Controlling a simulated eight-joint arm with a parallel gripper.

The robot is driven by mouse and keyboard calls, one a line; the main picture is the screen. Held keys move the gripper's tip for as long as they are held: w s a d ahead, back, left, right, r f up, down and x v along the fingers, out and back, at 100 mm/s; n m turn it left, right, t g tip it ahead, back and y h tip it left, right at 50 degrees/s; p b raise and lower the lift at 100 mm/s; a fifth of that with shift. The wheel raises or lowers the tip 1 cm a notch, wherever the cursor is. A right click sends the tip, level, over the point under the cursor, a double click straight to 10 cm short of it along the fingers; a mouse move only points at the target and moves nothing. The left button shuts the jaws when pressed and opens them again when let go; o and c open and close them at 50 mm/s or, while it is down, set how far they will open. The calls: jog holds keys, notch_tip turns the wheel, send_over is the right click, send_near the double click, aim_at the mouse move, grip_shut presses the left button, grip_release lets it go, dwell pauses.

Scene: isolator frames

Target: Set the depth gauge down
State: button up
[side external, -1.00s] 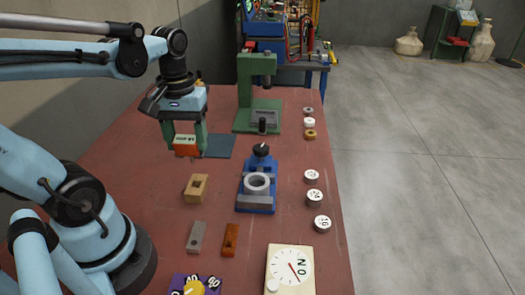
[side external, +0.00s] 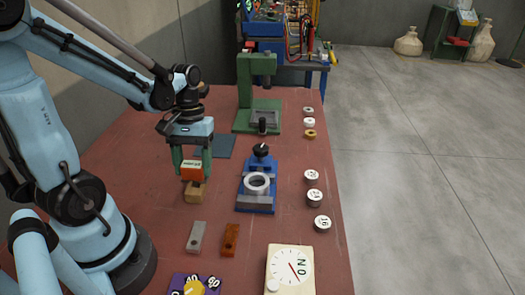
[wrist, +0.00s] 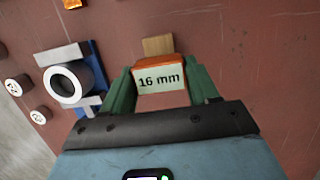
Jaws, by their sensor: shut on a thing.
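The depth gauge (side external: 191,170) is an orange block with a pale label; in the wrist view the gauge (wrist: 158,80) reads "16 mm". My gripper (side external: 192,170) is shut on it, one green finger at each side. A wooden block (side external: 194,194) sits on the red bench just below the gauge in the side view. The wooden block (wrist: 158,44) shows past the gauge's far edge in the wrist view. The gauge hides the block's top, so I cannot tell whether they touch.
A blue vise (side external: 256,199) holding a white ring stands right of the wooden block. Grey (side external: 196,237) and brown (side external: 230,239) slotted bars lie in front. A dark mat (side external: 222,145) and green press (side external: 257,85) are behind. Several round pieces line the bench's right edge.

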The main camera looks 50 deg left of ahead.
jog(key=shift+f, duration=0.55)
dwell(0.4)
jog(key=o, duration=1.3)
jog(key=shift+o, duration=0.2)
jog(key=v, duration=1.2)
jog(key=w+d+f+m+t+y, duration=0.1)
jog(key=w+d+m+t, duration=0.1)
jog(key=d+m+t, duration=0.2)
jog(key=w+d+f+m+t+y, duration=0.1)
jog(key=w+d+m+t, duration=0.1)
jog(key=d+m+t, duration=0.3)
jog(key=shift+d+f, duration=0.25)
jog(key=shift+d, duration=0.35)
